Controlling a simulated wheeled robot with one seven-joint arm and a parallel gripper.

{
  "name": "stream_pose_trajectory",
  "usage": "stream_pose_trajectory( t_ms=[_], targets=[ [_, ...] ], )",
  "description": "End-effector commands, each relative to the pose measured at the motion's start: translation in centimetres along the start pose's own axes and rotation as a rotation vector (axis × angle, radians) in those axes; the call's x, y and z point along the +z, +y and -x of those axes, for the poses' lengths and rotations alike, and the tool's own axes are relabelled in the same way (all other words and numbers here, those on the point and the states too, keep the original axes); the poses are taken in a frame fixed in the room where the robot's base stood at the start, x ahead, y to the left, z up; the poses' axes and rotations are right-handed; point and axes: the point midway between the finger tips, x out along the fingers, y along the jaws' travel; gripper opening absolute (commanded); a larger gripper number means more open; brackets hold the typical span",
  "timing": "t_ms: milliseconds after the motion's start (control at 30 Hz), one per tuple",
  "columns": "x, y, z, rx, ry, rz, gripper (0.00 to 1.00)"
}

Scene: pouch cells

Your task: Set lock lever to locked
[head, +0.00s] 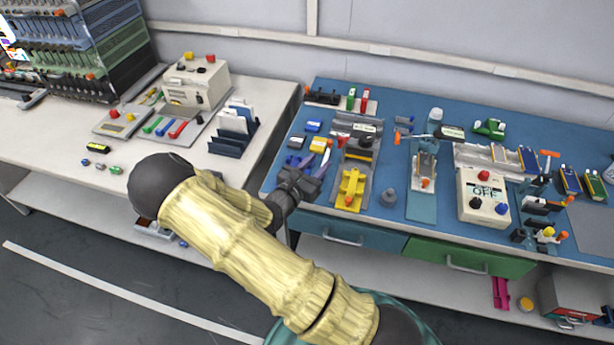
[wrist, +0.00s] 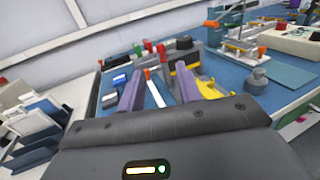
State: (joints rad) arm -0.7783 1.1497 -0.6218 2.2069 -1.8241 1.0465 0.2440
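My gripper (head: 316,168) is over the front left part of the blue bench. In the wrist view its two purple fingers (wrist: 158,91) are apart, and a thin white strip with an orange tip (wrist: 154,88) shows between them. I cannot tell whether they touch it. Right of my gripper stands a grey fixture with a yellow clamp-like part (head: 351,189); the yellow part also shows beside the right finger in the wrist view (wrist: 208,88). No part is clearly marked as the lock lever. An orange-tipped part (head: 425,183) sits on a small stand farther right.
A white box marked OFF (head: 484,198) stands on the blue bench (head: 300,172). A grey weight-like knob (head: 388,197) is nearer. Red and green upright blocks (head: 357,101) stand at the back left. A rack of white sheets (head: 233,127) stands on the left table.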

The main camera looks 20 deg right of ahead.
Motion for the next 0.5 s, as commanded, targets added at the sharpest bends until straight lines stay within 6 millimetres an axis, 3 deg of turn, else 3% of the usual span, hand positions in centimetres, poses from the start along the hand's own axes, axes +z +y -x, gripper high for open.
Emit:
stream_pose_trajectory(
  t_ms=[200,500],
  targets=[
    [-0.1,0.0,3.6,0.001,0.001,0.0,0.35],
    [0.0,0.0,4.4,-0.001,0.0,0.0,0.35]
  ],
)
